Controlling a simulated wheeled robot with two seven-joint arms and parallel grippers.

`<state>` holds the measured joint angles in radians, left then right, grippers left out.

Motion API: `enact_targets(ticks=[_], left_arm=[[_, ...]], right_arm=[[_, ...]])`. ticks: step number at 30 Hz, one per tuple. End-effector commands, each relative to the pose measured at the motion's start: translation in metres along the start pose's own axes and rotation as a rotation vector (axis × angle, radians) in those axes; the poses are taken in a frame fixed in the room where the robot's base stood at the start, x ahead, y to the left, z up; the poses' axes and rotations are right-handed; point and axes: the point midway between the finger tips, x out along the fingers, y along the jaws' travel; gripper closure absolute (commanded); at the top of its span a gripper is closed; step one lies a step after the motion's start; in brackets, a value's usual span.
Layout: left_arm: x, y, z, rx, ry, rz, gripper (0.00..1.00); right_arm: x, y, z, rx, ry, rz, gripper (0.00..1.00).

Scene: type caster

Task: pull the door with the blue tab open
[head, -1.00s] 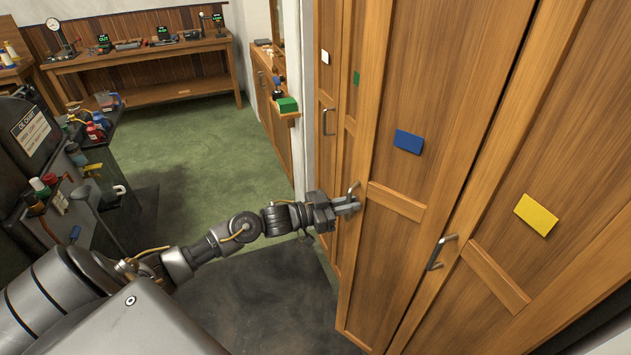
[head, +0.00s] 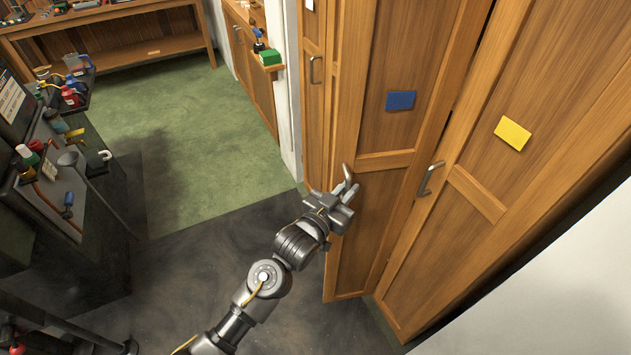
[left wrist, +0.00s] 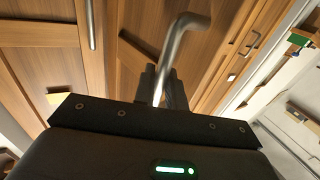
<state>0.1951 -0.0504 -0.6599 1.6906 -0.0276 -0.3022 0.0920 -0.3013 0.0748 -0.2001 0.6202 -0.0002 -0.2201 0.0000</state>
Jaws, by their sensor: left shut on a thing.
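The wooden door (head: 392,135) with the blue tab (head: 400,100) stands partly open, its left edge out from the cabinet front. Its metal bar handle (head: 347,175) is near that left edge. My left gripper (head: 345,190) is shut on the handle. In the left wrist view the bent handle (left wrist: 178,45) runs down between the dark fingers (left wrist: 163,88). The fingers hide the handle's lower part. My right gripper is in neither view.
The door with the yellow tab (head: 512,133) and its own handle (head: 430,178) stands right of the blue-tab door, apparently closed. A narrower door with a handle (head: 312,70) is to the left. Dark floor (head: 210,265) is clear before the cabinet; a cluttered dark bench (head: 70,200) stands left.

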Motion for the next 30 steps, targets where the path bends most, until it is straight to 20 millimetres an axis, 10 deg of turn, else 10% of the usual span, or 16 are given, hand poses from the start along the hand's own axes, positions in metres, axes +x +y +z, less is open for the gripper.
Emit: enact_targets(ticks=[18,23,30], left_arm=[[-0.0022,0.0141,0.0007,0.003,-0.002,0.015,1.0],[-0.0019,0.0138,0.0007,0.002,-0.002,0.015,0.7],[-0.0015,0.0143,0.0003,0.002,-0.001,0.016,0.7]], right_arm=[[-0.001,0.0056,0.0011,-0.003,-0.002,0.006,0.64],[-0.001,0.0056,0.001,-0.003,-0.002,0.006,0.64],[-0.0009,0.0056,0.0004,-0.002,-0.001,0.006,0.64]])
